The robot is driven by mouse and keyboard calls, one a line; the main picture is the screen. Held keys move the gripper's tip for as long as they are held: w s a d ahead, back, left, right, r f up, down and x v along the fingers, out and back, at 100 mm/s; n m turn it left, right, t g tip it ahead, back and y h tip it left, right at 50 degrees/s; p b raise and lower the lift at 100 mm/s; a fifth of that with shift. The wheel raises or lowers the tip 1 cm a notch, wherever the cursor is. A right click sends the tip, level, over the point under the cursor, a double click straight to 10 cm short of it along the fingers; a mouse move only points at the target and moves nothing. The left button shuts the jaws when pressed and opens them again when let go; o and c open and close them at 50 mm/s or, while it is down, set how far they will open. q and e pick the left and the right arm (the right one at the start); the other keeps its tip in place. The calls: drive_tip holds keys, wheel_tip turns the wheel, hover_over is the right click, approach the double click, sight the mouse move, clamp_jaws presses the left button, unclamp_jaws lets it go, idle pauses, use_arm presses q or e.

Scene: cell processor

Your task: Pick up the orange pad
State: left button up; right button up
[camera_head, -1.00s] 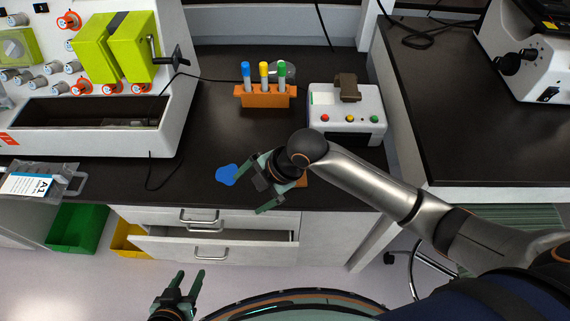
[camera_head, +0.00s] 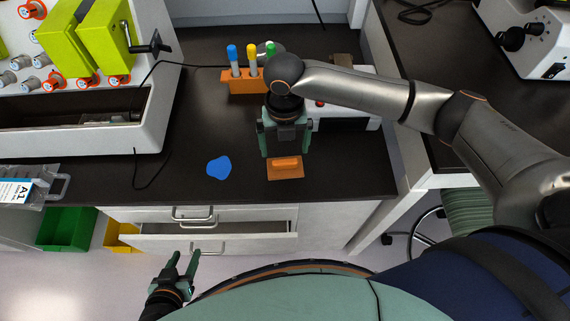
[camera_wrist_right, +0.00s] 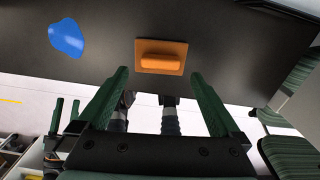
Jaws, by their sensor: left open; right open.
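The orange pad (camera_head: 285,169) is a flat orange square with a raised grip bar, lying on the dark bench top near its front edge. It also shows in the right wrist view (camera_wrist_right: 161,57), just beyond and between the fingertips. My right gripper (camera_head: 285,153) is open and empty, just behind the pad in the head view; in the right wrist view its green fingers (camera_wrist_right: 157,76) are spread wide. My left gripper (camera_head: 187,254) is open and empty, low in front of the drawers.
A blue flat patch (camera_head: 219,167) lies left of the pad; it shows in the right wrist view (camera_wrist_right: 66,38). An orange rack (camera_head: 247,82) with coloured tubes and a white device (camera_head: 345,122) stand behind. A drawer (camera_head: 215,229) below the bench is open.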

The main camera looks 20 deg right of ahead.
sight(285, 161)
wheel_tip(285, 161, down, 6)
drive_tip(key=shift+s+r, duration=0.1)
idle(0.4)
drive_tip(key=c, duration=1.2)
